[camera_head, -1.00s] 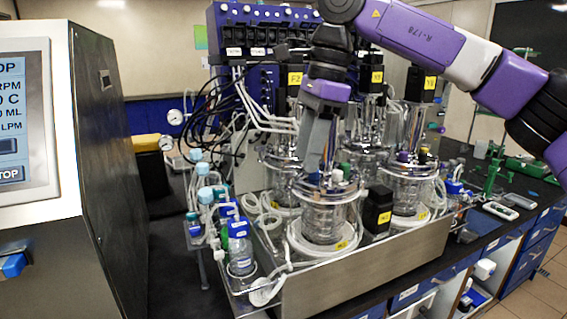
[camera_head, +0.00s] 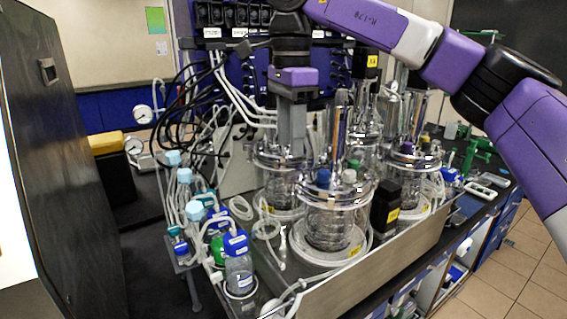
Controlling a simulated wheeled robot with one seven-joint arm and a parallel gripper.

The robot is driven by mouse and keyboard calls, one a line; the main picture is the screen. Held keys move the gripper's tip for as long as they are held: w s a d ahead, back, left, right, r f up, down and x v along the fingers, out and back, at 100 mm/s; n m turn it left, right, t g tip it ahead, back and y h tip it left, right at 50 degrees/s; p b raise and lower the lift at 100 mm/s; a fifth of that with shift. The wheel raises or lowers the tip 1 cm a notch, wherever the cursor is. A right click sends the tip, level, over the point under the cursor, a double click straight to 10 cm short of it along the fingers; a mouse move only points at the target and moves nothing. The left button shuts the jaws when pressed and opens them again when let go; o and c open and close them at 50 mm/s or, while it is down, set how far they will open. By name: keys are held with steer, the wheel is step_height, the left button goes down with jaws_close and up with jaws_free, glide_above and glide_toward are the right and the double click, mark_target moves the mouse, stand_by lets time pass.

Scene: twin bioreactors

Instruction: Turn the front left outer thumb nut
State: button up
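The front glass bioreactor vessel (camera_head: 332,228) stands upright on the steel tray, with a round metal lid (camera_head: 352,193) carrying blue, white and green caps. The thumb nuts on the lids are too small to tell apart. My gripper (camera_head: 291,152) points down from above, its grey fingers just up and left of the front lid in the picture. It overlaps the rear left vessel (camera_head: 280,190), hiding part of that vessel's top. I cannot see a gap between the fingers or anything held, and contact cannot be told.
Another vessel (camera_head: 408,180) stands at the right, and a black box (camera_head: 386,205) with a yellow label is beside the front vessel. Capped bottles (camera_head: 239,270) and tubing crowd the left. Black cables (camera_head: 185,110) hang behind. A dark cabinet (camera_head: 60,180) fills the far left.

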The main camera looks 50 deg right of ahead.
mark_target(290, 174)
steer(key=shift+f+p, duration=0.5)
steer(key=shift+f, duration=2.7)
jaws_close()
